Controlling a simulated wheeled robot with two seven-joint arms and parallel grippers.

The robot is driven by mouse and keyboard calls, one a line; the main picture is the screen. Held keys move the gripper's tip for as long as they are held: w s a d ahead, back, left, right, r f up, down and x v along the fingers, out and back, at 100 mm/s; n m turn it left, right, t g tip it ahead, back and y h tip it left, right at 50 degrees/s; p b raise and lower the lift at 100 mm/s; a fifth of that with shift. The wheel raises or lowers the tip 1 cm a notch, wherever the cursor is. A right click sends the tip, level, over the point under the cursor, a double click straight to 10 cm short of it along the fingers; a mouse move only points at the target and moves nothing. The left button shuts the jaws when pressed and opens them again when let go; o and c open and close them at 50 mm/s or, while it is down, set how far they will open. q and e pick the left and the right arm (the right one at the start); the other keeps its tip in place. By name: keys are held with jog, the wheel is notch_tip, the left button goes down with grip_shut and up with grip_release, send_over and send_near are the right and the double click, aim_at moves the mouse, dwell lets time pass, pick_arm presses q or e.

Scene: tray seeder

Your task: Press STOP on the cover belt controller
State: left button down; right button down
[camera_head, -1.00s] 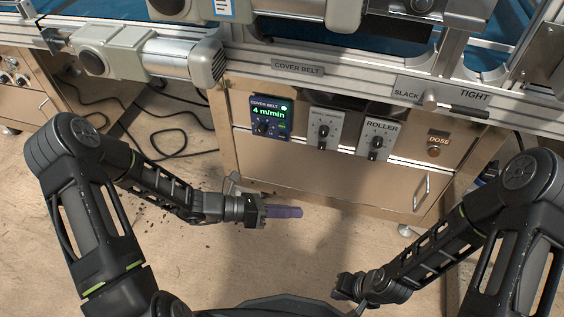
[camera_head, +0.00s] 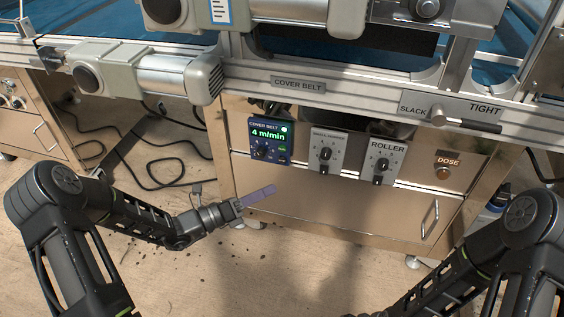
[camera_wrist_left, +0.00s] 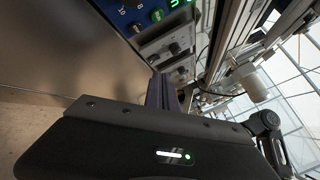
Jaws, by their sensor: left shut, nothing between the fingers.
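The cover belt controller (camera_head: 271,142) is a dark blue panel on the front of the cabinet. Its green display reads 4 m/min, with a lit green lamp at the upper right. A dark knob (camera_head: 261,153) and a small green button (camera_head: 282,150) sit below the display. Its lower part shows at the top of the left wrist view (camera_wrist_left: 130,20). My left gripper (camera_head: 262,193) is shut and empty. Its purple fingers are below the controller, apart from it, pointing right and slightly up in the head view. My right gripper is out of the picture.
Two grey knob panels, one labelled ROLLER (camera_head: 386,160), stand right of the controller. A DOSE button (camera_head: 443,172) and a SLACK/TIGHT lever (camera_head: 466,122) are farther right. The metal conveyor rail (camera_head: 350,95) runs above. Black cables (camera_head: 160,182) lie on the floor at left.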

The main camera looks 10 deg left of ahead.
aim_at(282, 160)
pick_arm(q)
jog(key=w+b, duration=0.3)
jog(key=w, duration=0.4)
jog(key=shift+w+d, duration=0.25)
jog(key=shift+w, duration=0.15)
jog(key=shift+w, duration=0.1)
dwell(1.6)
jog(key=shift+w, duration=0.3)
jog(key=shift+w, duration=0.4)
dwell(0.6)
jog(key=shift+s, duration=0.1)
jog(key=shift+s+p, duration=0.7)
jog(key=shift+p, duration=0.05)
